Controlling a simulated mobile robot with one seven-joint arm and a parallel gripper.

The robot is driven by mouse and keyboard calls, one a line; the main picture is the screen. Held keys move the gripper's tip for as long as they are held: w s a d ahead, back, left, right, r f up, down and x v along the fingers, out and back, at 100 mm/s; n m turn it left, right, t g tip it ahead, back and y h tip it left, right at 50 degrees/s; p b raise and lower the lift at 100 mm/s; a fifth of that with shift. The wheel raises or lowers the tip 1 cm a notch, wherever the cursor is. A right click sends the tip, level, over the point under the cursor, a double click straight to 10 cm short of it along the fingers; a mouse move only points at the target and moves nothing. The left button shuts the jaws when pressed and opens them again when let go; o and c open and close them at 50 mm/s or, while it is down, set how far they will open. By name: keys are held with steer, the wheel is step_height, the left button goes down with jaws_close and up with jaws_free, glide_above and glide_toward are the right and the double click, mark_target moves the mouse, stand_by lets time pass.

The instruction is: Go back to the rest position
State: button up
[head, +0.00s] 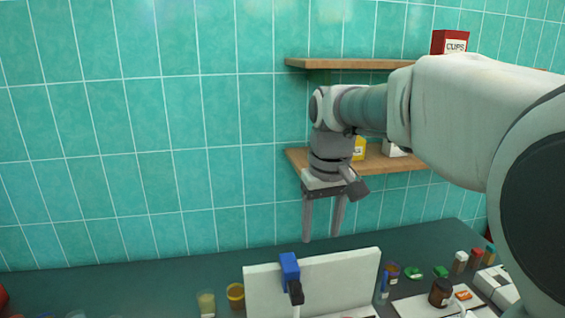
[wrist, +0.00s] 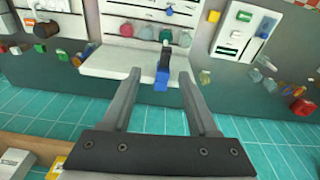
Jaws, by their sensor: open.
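My gripper (head: 323,238) hangs from my arm with its fingers pointing down, above the back of the dark counter. In the wrist view my gripper (wrist: 165,98) is open, with nothing between its fingers. Past the fingertips there is a white panel (head: 264,290) with a blue and black piece (head: 289,270) at its edge. The piece also shows in the wrist view (wrist: 161,84), apart from the fingers.
Wooden shelves (head: 296,160) on the tiled wall stand close behind my arm. A red box (head: 450,42) sits on the upper one. Small jars (head: 235,295) and bottles (head: 460,261) stand on the counter (head: 130,288) on both sides of the panel. The left wall area is clear.

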steer(key=s+d+f+m+t, duration=0.1)
steer(key=s+d+f+t, duration=0.1)
steer(key=s, duration=0.7)
steer(key=s+d+f+m+t+b, duration=0.1)
steer(key=s+d+f+m+t, duration=0.1)
steer(key=s, duration=0.8)
steer(key=shift+s+d+f, duration=0.3)
steer(key=shift+d+f, duration=0.3)
steer(key=shift+d, duration=0.55)
